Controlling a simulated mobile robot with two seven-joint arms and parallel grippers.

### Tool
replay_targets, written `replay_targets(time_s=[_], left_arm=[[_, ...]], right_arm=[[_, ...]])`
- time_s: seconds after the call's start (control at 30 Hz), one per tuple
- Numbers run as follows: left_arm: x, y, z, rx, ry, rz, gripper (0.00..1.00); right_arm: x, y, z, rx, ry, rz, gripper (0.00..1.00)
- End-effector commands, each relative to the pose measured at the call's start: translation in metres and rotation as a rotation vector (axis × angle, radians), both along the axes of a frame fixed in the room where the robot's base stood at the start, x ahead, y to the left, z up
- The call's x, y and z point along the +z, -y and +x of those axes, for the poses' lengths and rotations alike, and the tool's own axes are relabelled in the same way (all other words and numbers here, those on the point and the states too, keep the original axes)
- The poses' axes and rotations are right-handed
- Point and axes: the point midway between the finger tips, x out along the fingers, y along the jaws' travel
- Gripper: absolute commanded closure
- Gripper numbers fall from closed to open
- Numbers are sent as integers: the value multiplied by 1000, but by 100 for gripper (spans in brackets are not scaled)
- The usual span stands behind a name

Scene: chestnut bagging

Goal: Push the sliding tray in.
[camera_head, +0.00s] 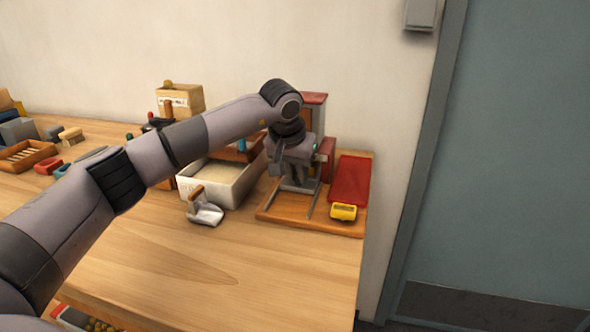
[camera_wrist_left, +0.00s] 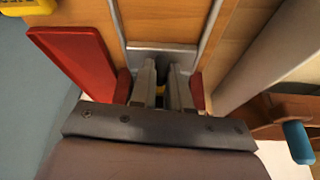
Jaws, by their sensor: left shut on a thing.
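The sliding tray stand is a wooden base (camera_head: 268,213) with two thin metal rails, at the right end of the table. In the left wrist view, a grey metal piece that looks like the sliding tray (camera_wrist_left: 160,50) lies between the rails. My left gripper (camera_head: 297,187) is over the stand, pointing down. In the left wrist view its fingers (camera_wrist_left: 162,68) are close together at the grey piece's near edge, between red parts. The gripper is shut on what looks like the tray; the gripped part is mostly hidden by the fingers. My right gripper is not in view.
A red panel (camera_head: 349,180) and a yellow item (camera_head: 343,212) are right of the rails. A white bin (camera_head: 228,185) and a scoop (camera_head: 205,213) stand to the left. The table's front middle is clear. The table's right edge is close to the stand.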

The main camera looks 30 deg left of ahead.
Motion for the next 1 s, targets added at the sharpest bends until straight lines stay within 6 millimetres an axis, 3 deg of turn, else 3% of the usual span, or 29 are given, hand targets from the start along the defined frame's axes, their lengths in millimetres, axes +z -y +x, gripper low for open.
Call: replay_targets(time_s=[0.23,0.27,0.3,0.33,0.67,1.0], left_arm=[[3,-2,3,2,19,2,100],[4,-2,4,2,19,2,74],[4,-2,3,3,19,3,61],[3,-2,3,3,18,3,58],[6,-1,1,2,13,0,58],[53,0,-18,2,17,2,58]], right_arm=[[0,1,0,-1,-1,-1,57],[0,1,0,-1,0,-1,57],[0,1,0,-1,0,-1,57],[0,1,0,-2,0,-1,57],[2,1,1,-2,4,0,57],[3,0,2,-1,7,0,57]])
